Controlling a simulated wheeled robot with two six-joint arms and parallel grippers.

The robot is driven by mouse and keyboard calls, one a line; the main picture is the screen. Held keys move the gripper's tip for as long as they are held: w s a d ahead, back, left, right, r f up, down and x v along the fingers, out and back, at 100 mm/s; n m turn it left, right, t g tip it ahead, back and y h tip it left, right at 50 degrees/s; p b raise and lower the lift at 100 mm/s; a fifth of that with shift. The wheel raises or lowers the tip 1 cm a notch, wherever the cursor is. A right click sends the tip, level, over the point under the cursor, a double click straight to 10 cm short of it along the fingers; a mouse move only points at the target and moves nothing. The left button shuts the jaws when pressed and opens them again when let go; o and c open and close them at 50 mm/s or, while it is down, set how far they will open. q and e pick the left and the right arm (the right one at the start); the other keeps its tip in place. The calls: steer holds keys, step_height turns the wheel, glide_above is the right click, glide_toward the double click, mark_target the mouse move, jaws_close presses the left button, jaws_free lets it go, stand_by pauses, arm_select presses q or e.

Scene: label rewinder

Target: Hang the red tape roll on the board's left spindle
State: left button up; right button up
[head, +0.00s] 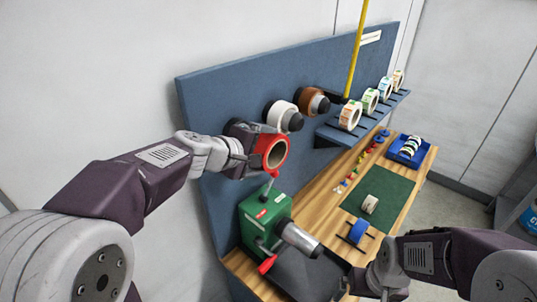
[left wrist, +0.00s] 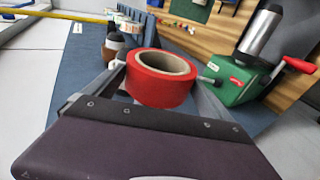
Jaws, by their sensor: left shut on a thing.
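The red tape roll (head: 279,165) is held by my left gripper (head: 262,148), in front of the blue board (head: 215,92) at its left part. In the left wrist view the red roll (left wrist: 160,88) sits between the two fingers of my left gripper (left wrist: 158,85), its open core facing up in the picture. The left spindle is not clearly seen; the gripper and roll cover that part of the board. I cannot tell whether the roll touches the board. My right gripper (head: 372,284) is low at the front of the bench, and its jaws are unclear.
A white roll (head: 279,113) and a brown roll (head: 310,101) hang to the right on the board. A green machine (head: 262,215) with a metal roller stands below the red roll. A shelf (head: 340,130) with several rolls and a yellow pole (head: 356,50) are further right.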

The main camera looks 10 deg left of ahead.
arm_select(q)
steer(key=shift+w+a+r, duration=0.1)
steer(key=shift+w+a, duration=0.25)
steer(key=shift+a, duration=0.3)
steer(key=w+a, duration=0.4)
steer(key=a, duration=0.3)
steer(key=shift+w, duration=0.35)
steer(key=o, duration=1.3)
steer(key=shift+c, duration=0.2)
steer(key=shift+s, duration=0.1)
